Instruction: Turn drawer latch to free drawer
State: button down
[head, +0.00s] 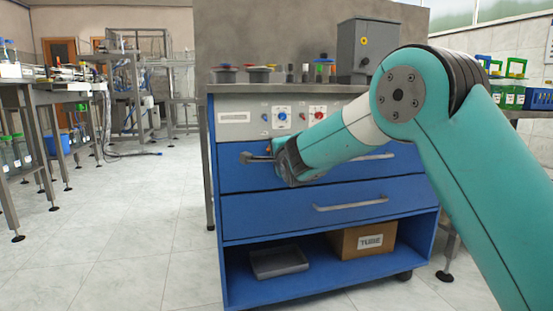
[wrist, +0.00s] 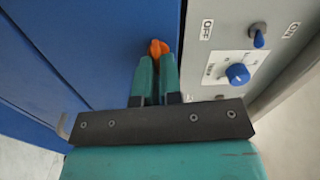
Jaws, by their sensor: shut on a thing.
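The orange drawer latch (wrist: 159,47) shows in the wrist view on the blue cabinet front, beside the edge of the grey control panel. My gripper (wrist: 156,60) has its two teal fingers close together with the latch between their tips. In the head view my gripper (head: 287,162) is at the left part of the blue top drawer (head: 232,178), and the latch cannot be made out clearly there. The top drawer looks flush with the cabinet front. Its handle (head: 374,157) is partly covered by my arm.
The control panel (head: 235,118) above the drawer carries a blue knob (wrist: 238,74) and a toggle switch (wrist: 258,38). A second drawer (head: 255,215) and an open shelf with a grey tray (head: 278,262) and a cardboard box (head: 345,243) lie below.

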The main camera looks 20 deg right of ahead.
jog(key=shift+f+m+b, duration=0.1)
jog(key=shift+m+b, duration=0.3)
jog(key=shift+m, duration=0.2)
jog(key=c, duration=1.3)
grip_release()
jog(key=s+p, duration=0.1)
jog(key=s, duration=1.6)
jog(key=shift+s, duration=0.25)
jog(key=shift+p, duration=0.3)
